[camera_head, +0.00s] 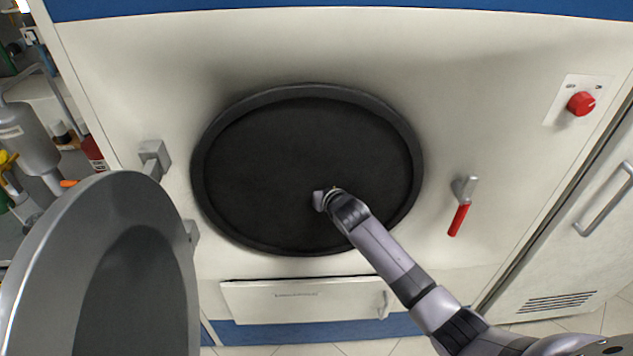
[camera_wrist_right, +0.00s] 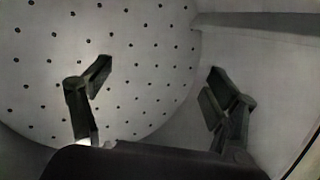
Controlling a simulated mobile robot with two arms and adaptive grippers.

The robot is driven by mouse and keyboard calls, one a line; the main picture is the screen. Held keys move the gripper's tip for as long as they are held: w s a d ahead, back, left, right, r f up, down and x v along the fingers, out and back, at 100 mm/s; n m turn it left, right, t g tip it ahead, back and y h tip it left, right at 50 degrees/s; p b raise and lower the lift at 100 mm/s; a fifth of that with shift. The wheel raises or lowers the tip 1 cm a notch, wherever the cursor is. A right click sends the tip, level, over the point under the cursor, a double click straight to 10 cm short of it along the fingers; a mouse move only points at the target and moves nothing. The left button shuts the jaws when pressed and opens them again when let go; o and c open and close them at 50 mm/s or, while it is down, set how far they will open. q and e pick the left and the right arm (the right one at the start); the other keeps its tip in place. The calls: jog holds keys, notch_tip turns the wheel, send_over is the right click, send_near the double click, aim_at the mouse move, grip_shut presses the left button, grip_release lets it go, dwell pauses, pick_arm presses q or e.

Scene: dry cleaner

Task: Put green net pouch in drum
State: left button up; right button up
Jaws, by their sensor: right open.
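The drum is behind the round dark opening (camera_head: 270,160) in the front of a cream machine. Its inside shows in the right wrist view as a pale back wall (camera_wrist_right: 140,45) dotted with small holes. My right arm comes in from the lower right and reaches into the opening. My right gripper (camera_wrist_right: 158,80) is inside the drum, with its two fingers spread wide and nothing between them. In the head view the dark interior hides the fingers. The green net pouch is not visible in either view. My left gripper is not in view.
The round grey door (camera_head: 110,265) stands swung open at the lower left, on a hinge (camera_head: 155,158). A dark rim (camera_head: 418,165) surrounds the opening. A red handle (camera_head: 459,220) and a red knob (camera_head: 580,103) are on the right. A closed drawer (camera_head: 300,300) lies below.

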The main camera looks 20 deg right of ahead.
jog(key=v, duration=1.1)
jog(key=shift+s, duration=0.3)
jog(key=s+a+f+g+h, duration=0.1)
jog(key=s+f+g, duration=0.3)
jog(key=s, duration=0.8)
jog(key=s+f+n+g, duration=0.1)
jog(key=s+f+g, duration=0.3)
jog(key=s, duration=0.7)
jog(key=s+a+f+g+h, duration=0.1)
jog(key=s+f+g, duration=0.3)
jog(key=s, duration=0.8)
notch_tip(320, 180, down, 27)
jog(key=s+g, duration=0.1)
jog(key=s, duration=0.1)
jog(key=s+d+f+g, duration=0.1)
jog(key=s+d+f, duration=0.2)
jog(key=s+f, duration=1.1)
jog(key=shift+s+f+n, duration=0.15)
jog(key=shift+s+n, duration=0.15)
jog(key=shift+s, duration=0.55)
